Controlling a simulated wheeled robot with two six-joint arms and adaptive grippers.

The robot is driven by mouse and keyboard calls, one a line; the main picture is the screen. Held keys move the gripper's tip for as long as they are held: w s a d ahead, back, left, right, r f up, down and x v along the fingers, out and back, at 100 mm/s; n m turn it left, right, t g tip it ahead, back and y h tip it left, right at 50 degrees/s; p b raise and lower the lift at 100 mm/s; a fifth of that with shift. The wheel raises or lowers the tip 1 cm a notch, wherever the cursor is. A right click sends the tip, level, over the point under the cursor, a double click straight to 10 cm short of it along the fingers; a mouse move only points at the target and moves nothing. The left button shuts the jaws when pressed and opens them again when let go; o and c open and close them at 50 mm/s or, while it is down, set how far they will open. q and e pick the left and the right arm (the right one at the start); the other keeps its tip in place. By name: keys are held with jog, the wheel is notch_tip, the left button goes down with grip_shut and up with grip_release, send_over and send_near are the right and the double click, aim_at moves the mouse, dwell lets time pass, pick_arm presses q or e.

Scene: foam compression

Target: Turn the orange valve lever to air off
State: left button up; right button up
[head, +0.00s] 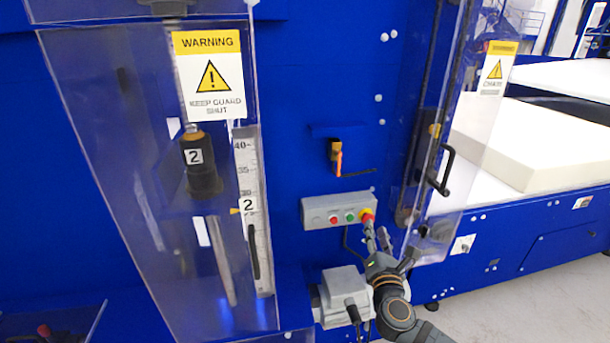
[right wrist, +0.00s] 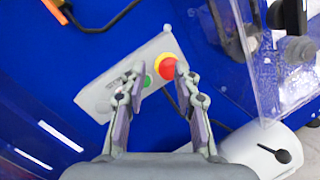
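The valve (head: 334,147) with its orange lever (head: 339,164) is on the blue panel in the head view, above the grey button box. The lever points down, close to a thin black line that runs to the right. Part of the orange lever (right wrist: 53,11) shows at the top left edge of the right wrist view. My right gripper (head: 377,238) is below the lever and to its right, in front of the button box. In the right wrist view my right gripper (right wrist: 160,72) is open and empty, its fingertips near the red button. My left gripper is not in view.
The button box (head: 317,212) carries a red emergency button (head: 367,215) on a yellow base, plus green and red buttons. A grey housing (head: 345,285) sits below it. Clear guards stand left (head: 120,200) and right (head: 470,140). The panel around the lever is mostly bare.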

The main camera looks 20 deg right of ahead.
aim_at(339, 167)
jog(key=w+a+r+n+t+y, duration=0.2)
jog(key=a+r+n+t+y, duration=0.25)
jog(key=a+r+n, duration=0.4)
jog(key=shift+n+t+h, duration=0.25)
jog(key=shift+n+t, duration=0.1)
jog(key=shift+n, duration=0.1)
jog(key=p+x, duration=0.1)
jog(key=x, duration=0.2)
jog(key=r+x, duration=0.1)
jog(key=x, duration=0.3)
jog(key=s+d+p+x, duration=0.1)
jog(key=x, duration=0.2)
jog(key=shift+w+d+r+p, duration=0.1)
jog(key=shift+w+r+p, duration=0.1)
jog(key=shift+r+p, duration=0.1)
jog(key=shift+w+d, duration=0.15)
jog(key=shift+w, duration=0.4)
grip_shut()
